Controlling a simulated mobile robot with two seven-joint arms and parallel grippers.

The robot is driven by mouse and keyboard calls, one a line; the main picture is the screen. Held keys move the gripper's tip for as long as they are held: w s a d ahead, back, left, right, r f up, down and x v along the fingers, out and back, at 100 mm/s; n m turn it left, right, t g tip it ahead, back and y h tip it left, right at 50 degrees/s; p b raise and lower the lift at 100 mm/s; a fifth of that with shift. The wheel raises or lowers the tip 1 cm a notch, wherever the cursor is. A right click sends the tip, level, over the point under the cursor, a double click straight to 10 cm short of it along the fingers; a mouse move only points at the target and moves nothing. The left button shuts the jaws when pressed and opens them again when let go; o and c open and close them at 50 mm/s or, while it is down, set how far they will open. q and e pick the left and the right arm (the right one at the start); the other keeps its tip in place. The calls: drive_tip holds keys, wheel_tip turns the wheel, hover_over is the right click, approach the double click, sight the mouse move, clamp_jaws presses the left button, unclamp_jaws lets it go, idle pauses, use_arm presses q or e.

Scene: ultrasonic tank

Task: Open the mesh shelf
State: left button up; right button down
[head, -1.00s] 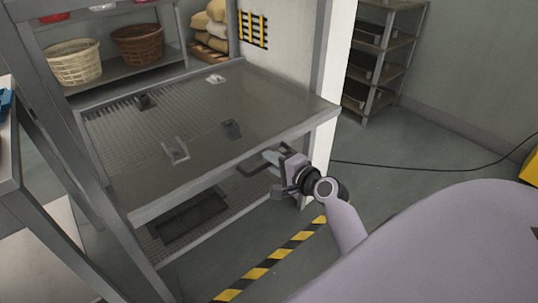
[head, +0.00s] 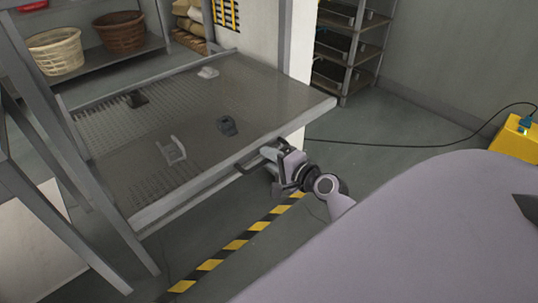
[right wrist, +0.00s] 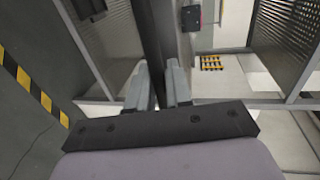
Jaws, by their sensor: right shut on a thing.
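The mesh shelf (head: 105,185) is a flat grey panel with perforated areas and a light front rim, drawn out past the pale post on its right. A dark handle (head: 249,163) sits at its front edge. My right gripper (head: 274,155) is shut on this handle. In the right wrist view the fingers (right wrist: 157,88) lie on both sides of the dark handle bar (right wrist: 154,35). My left gripper is not in view.
A striped floor line (head: 235,243) runs in front. A yellow box (head: 517,140) stands at right.

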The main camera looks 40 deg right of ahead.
drive_tip(key=shift+s, duration=0.15)
drive_tip(key=c, duration=1.2)
unclamp_jaws()
drive_tip(key=shift+s, duration=0.1)
drive_tip(key=shift+v, duration=3.45)
drive_tip(key=shift+d, duration=0.1)
